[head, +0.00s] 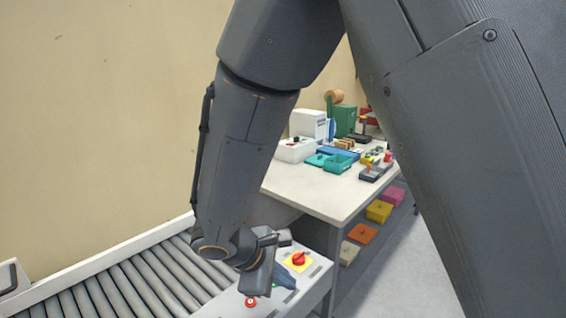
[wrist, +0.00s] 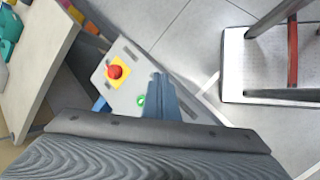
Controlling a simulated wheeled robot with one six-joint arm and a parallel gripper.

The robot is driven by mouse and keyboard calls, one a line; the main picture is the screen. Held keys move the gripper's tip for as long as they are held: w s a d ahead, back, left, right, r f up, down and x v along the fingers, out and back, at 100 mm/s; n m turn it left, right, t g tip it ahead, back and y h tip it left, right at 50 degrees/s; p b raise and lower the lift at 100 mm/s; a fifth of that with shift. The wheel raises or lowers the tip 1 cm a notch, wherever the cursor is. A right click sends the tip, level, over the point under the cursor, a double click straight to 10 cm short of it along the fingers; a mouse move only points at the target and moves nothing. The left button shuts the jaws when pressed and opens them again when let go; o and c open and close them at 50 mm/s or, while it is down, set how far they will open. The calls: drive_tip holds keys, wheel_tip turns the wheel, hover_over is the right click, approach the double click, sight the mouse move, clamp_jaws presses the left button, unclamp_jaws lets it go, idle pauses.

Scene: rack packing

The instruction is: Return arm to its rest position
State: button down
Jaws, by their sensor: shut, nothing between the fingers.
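My arm fills much of the head view, its forearm hanging down over the end of a roller conveyor. My gripper (head: 285,277) is low in the head view, over a light grey control panel (head: 315,273). In the wrist view my gripper (wrist: 161,92) shows as blue-grey fingers, shut together with nothing between them. Beside them on the panel are a red rotary switch on a yellow plate (wrist: 116,70) and a green button (wrist: 141,100). The switch also shows in the head view (head: 298,259). Whether the fingers touch the panel is unclear.
The roller conveyor (head: 130,284) runs at lower left along a beige wall. A white workbench (head: 310,190) behind the arm holds teal trays (head: 338,163) and other items. Colored bins (head: 379,211) sit beneath it. Grey floor lies right.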

drive_tip(key=s+d+r+m+g+y, duration=0.1)
drive_tip(key=s+d+m+y, duration=0.1)
drive_tip(key=d+m, duration=0.6)
drive_tip(key=s+d+r+m+g+y, duration=0.1)
drive_tip(key=s+d+m, duration=0.4)
drive_tip(key=d, duration=0.6)
drive_tip(key=r+m+y, duration=0.1)
drive_tip(key=m+y, duration=0.1)
drive_tip(key=shift+m+g+y, duration=0.3)
drive_tip(key=shift+m+g, duration=0.1)
